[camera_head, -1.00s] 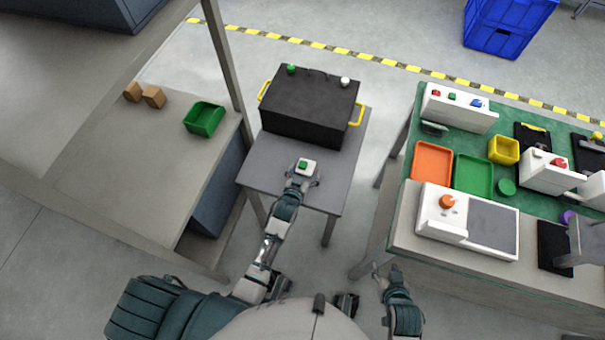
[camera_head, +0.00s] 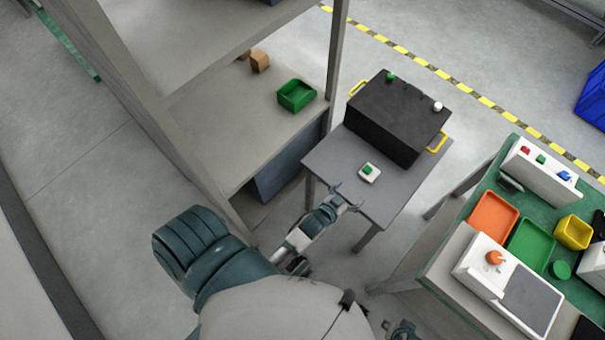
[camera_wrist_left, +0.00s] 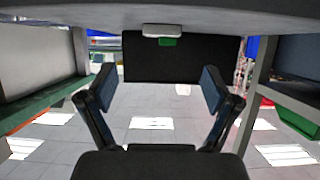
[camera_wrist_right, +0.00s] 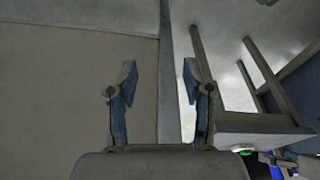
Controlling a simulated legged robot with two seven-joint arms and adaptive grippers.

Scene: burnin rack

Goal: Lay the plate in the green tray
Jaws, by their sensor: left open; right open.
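A flat green tray (camera_head: 530,246) lies on the green-topped bench at the right, beside an orange tray (camera_head: 493,215). I cannot pick out the plate with certainty. My left gripper (camera_head: 347,200) is open and empty at the front edge of the small grey table, just short of a white block with a green button (camera_head: 369,172). In the left wrist view its two fingers (camera_wrist_left: 160,90) are spread, with nothing between them. My right gripper (camera_wrist_right: 160,80) is open and empty in its wrist view; in the head view it barely shows at the bottom edge.
A black box (camera_head: 397,118) with yellow handles stands on the grey table (camera_head: 322,155). A green bin (camera_head: 296,95) and a brown block (camera_head: 260,61) sit on the shelf left of it. A yellow bin (camera_head: 573,232) and white devices (camera_head: 540,170) crowd the bench. Floor separates table and bench.

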